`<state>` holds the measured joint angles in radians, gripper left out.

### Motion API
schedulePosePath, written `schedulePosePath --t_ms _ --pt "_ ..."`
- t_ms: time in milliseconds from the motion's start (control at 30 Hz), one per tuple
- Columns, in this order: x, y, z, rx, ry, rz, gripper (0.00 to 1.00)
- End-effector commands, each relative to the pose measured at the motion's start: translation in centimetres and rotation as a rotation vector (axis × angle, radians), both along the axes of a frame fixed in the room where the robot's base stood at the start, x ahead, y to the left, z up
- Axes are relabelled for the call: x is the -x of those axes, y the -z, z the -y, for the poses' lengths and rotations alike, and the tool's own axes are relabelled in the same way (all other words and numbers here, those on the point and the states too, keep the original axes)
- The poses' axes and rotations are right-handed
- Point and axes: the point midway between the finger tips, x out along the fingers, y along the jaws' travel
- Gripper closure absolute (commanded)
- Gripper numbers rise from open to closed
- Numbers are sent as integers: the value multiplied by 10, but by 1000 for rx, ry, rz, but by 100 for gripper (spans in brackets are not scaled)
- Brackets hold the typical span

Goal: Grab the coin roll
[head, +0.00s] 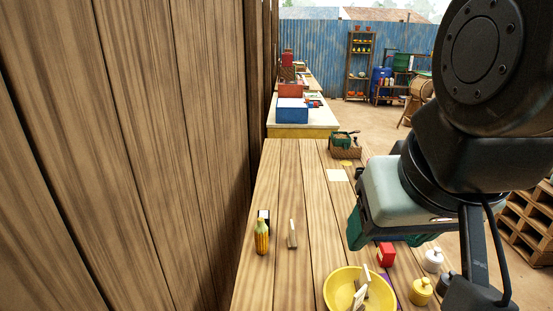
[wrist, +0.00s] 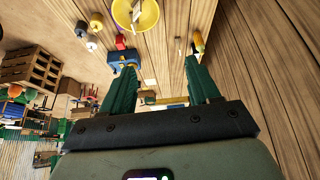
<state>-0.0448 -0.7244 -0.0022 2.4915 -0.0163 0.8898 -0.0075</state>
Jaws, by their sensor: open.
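My gripper (head: 388,240) has green fingers and hangs over the right side of the plank table (head: 285,165). In the wrist view the fingers of my gripper (wrist: 159,68) are wide apart with nothing between them. I cannot pick out the coin roll for certain. A yellow bottle-shaped thing (head: 262,238) stands at the table's left, with a dark, white-topped block (head: 264,215) behind it. A thin pale upright piece (head: 292,234) stands beside them. The bottle-shaped thing also shows beyond the right finger in the wrist view (wrist: 198,42). My arm hides part of the table.
A yellow bowl (head: 334,291) holding pale pieces sits at the front. A red block (head: 386,254), white jar (head: 432,260) and yellow jar (head: 421,291) are near it. A blue object (wrist: 122,60) lies near the left finger. A wooden wall (head: 130,150) borders the left. Mid-table is mostly clear.

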Motion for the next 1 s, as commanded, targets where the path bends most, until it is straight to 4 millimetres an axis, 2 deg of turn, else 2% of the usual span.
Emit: schedulePosePath --t_ms 167,267,400,533,667,800,900,1000 --pt "-35 25 -19 53 -128 -75 39" --pt "-62 51 -39 97 -244 -127 39" --pt "-90 97 -74 153 -415 -196 39" --pt "-104 149 -110 198 -583 -257 39" --pt "-104 207 -146 235 -753 -320 39" --pt "-91 266 -177 260 -917 -375 39" --pt "-80 298 -191 269 -1001 -405 39" --pt "-71 318 -199 275 -1057 -422 39"
